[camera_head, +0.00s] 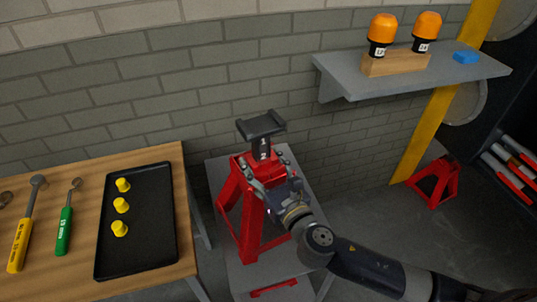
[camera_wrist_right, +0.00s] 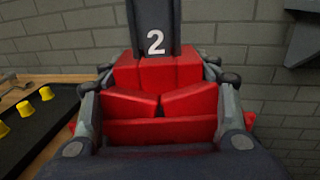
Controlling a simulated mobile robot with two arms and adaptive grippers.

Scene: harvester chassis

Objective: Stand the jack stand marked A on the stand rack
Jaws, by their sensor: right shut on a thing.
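A red jack stand (camera_head: 252,220) with a black post and saddle (camera_head: 262,127) stands roughly upright at the middle of the head view. A white "2" shows on its post (camera_wrist_right: 155,30) in the right wrist view; the mark on the post is too small to read surely in the head view. My right gripper (camera_head: 268,178) is shut on the upper red body of this stand, with a finger on each side (camera_wrist_right: 158,105). A grey stepped rack (camera_head: 222,172) is under and behind it. I cannot tell whether its feet touch the rack. My left gripper is not in view.
Another red jack stand (camera_head: 436,182) is on the floor at right. A wooden bench (camera_head: 80,205) with a black tray (camera_head: 150,245) and tools is at left. A wall shelf (camera_head: 430,75) holds orange-capped bottles and a blue block (camera_head: 466,57). A red piece (camera_head: 273,288) lies low on the rack.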

